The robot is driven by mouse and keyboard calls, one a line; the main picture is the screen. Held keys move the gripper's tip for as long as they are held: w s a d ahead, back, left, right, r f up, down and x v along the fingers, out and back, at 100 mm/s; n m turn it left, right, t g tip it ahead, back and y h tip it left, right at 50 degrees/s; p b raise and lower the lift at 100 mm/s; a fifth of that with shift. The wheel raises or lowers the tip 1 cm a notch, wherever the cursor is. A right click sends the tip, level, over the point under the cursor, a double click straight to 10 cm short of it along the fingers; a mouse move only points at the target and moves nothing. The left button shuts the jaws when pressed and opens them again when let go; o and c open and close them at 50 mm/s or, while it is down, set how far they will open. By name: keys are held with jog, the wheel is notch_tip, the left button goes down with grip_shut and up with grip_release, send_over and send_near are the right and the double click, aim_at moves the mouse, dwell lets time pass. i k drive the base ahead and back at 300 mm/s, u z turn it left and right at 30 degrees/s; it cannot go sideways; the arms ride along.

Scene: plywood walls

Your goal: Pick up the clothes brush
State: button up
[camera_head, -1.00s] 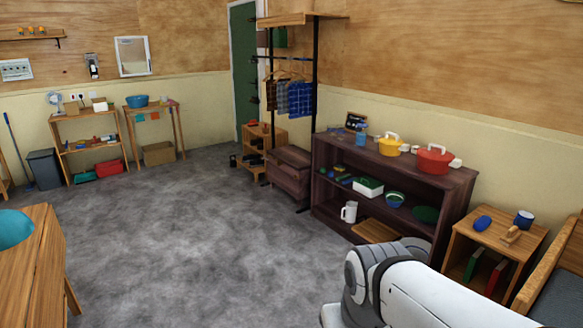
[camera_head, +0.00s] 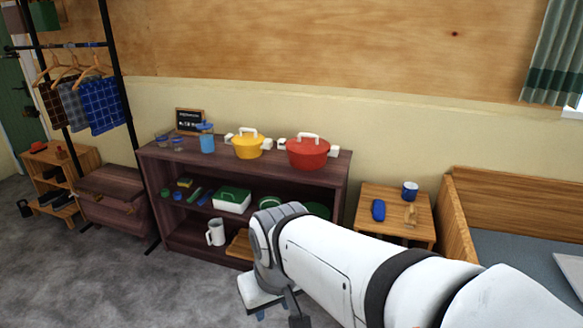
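A small wooden item (camera_head: 410,214) with a raised part sits on the small wooden side table (camera_head: 373,206) at right; it looks like the clothes brush, but it is too small to be sure. A blue rounded object (camera_head: 378,209) lies to its left and a blue mug (camera_head: 410,191) stands behind it. My white arm crosses the lower right. Its end, with dark parts that may be my gripper (camera_head: 284,308), shows at the bottom edge, apart from the table. The fingers cannot be made out.
A dark wood shelf (camera_head: 160,153) left of the table holds a yellow pot (camera_head: 248,146), a red pot (camera_head: 308,153) and several smaller things. A wooden bench or bed (camera_head: 455,215) with a grey cushion stands right of the table. Grey floor (camera_head: 110,285) is clear at lower left.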

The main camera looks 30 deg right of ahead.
aim_at(410, 220)
jog(key=z, duration=0.65)
jog(key=i, duration=1.2)
jog(key=z, duration=1.25)
jog(key=i, duration=0.5)
jog(key=z, duration=0.05)
jog(key=k, duration=0.8)
jog(key=z, duration=0.2)
jog(key=i, duration=0.8)
jog(key=u, duration=0.1)
